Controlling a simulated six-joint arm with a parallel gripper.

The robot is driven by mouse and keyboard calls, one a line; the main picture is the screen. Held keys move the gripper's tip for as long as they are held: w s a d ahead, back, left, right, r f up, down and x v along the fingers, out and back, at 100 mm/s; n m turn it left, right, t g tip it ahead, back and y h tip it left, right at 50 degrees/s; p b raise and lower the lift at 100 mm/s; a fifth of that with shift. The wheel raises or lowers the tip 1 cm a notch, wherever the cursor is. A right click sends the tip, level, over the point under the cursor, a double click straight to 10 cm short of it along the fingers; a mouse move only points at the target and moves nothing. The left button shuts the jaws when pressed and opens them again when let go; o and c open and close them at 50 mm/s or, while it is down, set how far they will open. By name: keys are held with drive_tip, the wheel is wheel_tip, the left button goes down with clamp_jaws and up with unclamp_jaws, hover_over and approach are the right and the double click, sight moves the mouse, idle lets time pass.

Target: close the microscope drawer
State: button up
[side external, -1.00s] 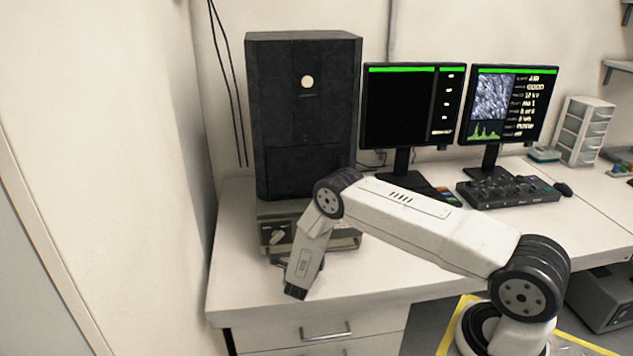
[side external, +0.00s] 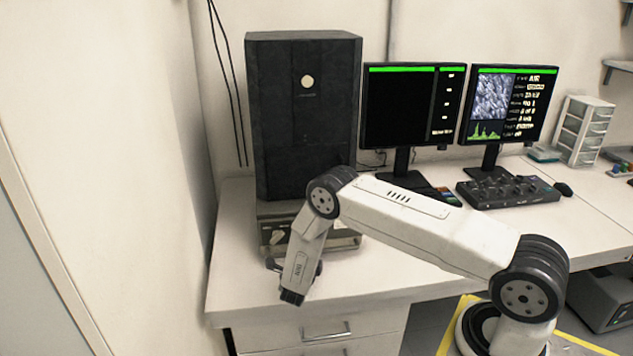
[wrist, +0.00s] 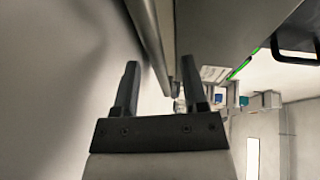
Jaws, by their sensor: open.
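The microscope (side external: 303,120) is a tall black cabinet on a grey base unit at the back left of the desk. The drawer (side external: 345,242) appears as a pale, low front at the base, mostly hidden behind my arm; I cannot tell how far out it is. My gripper is beside the base front, low over the desk, largely hidden by my wrist in the side view. In the wrist view my gripper (wrist: 161,76) is open, its two dark fingers apart and nothing between them. A grey metal edge (wrist: 151,40), apparently of the base or drawer, runs just beyond the fingertips.
Two monitors (side external: 412,110) stand right of the microscope, with a dark control panel (side external: 508,190) before the right one. A small drawer tower (side external: 583,132) is farther right. The desk (side external: 245,285) is clear in front left. A wall closes off the left.

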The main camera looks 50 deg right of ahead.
drive_tip(key=shift+v, duration=2.55)
drive_tip(key=shift+s+d+r+m+g, duration=0.2)
drive_tip(key=shift+s+r+m+g, duration=0.25)
drive_tip(key=shift+m, duration=0.35)
drive_tip(key=s+a+r+n+g+y, duration=0.1)
drive_tip(key=s+a+r+n+y, duration=0.6)
drive_tip(key=n, duration=0.9)
drive_tip(key=s+a+r+n+g+y, duration=0.1)
drive_tip(key=s+a+r+n+y, duration=0.6)
drive_tip(key=s+r+n, duration=0.4)
wheel_tip(320, 180, up, 2)
drive_tip(key=n, duration=0.5)
drive_tip(key=shift+s+y, duration=0.25)
drive_tip(key=shift+y, duration=0.15)
